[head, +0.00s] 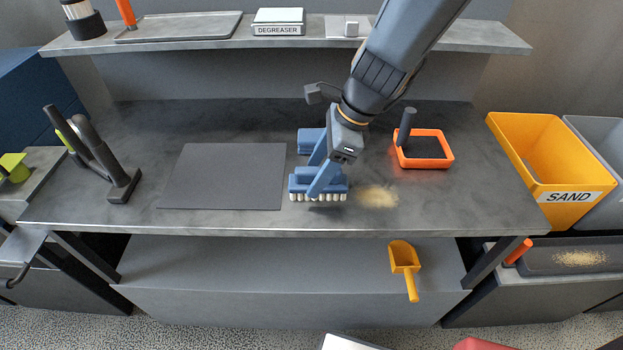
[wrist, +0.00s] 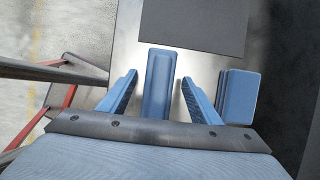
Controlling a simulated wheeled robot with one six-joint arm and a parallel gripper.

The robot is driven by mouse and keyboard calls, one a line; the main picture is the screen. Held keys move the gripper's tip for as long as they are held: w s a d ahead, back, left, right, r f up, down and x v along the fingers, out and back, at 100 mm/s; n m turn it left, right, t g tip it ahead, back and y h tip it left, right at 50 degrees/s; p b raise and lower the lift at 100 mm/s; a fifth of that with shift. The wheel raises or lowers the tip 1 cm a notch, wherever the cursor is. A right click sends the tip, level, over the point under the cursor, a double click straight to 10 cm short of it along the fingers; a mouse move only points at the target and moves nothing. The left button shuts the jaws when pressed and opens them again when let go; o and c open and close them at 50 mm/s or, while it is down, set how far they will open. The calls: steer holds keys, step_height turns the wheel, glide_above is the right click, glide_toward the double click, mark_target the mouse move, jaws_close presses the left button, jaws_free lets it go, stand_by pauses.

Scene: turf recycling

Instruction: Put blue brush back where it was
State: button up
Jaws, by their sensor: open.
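The blue brush (head: 299,186), with pale bristles along its lower edge, is on the workbench beside a patch of sand (head: 377,196). My gripper (head: 319,186) is open, its blue fingers around the brush. In the wrist view the brush back (wrist: 158,85) lies between my two fingers (wrist: 158,80), with a gap on each side. Part of the brush is hidden by a finger in the head view. A second blue block (head: 309,139) stands behind it and also shows in the wrist view (wrist: 240,97).
A dark mat (head: 225,175) lies left of the brush. An orange-rimmed tool (head: 425,160) with a dark handle stands on the right. A yellow SAND bin (head: 540,150) is beyond the right edge. A dark tool (head: 100,160) stands left. A yellow scoop (head: 404,258) is below the bench top.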

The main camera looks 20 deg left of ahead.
steer(key=v, duration=0.8)
steer(key=shift+d+r, duration=0.1)
steer(key=shift+r, duration=0.15)
steer(key=s+d+f+n+t+h, duration=0.1)
steer(key=d+n, duration=0.6)
steer(key=d, duration=0.8)
steer(key=s+d+f+n+t+h, duration=0.1)
steer(key=d+n, duration=0.6)
steer(key=d, duration=0.8)
step_height(320, 180, down, 4)
steer(key=shift+s+d+r+n+h, duration=0.2)
steer(key=shift+s+d+n+h, duration=0.1)
steer(key=shift+s+h, duration=0.75)
steer(key=shift+w, duration=0.2)
steer(key=shift+c, duration=0.5)
